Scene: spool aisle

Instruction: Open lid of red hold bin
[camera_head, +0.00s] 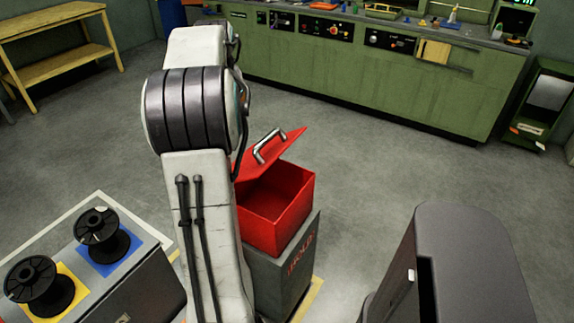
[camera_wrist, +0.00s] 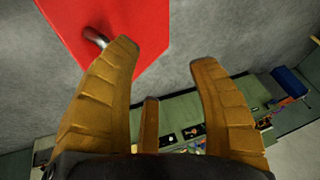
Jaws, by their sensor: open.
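The red hold bin (camera_head: 279,222) sits on a grey stand (camera_head: 284,273) marked HOLD, right of my arm. Its red lid (camera_head: 285,143) is raised and tilted, so part of the bin's inside shows. A metal handle (camera_head: 268,146) is on the lid. In the wrist view the lid (camera_wrist: 112,18) fills the upper left, and its handle (camera_wrist: 95,38) shows by the tip of the left finger. My gripper (camera_wrist: 165,55) is open with nothing between its fingers. Whether the left finger touches the handle I cannot tell. In the head view my arm hides the gripper and the lid's left part.
Two black spools (camera_head: 101,233) stand on blue and yellow pads on a grey unit at the lower left. A green workbench (camera_head: 380,85) runs along the back, and a wooden table (camera_head: 60,45) is at the far left. The floor between bin and workbench is clear.

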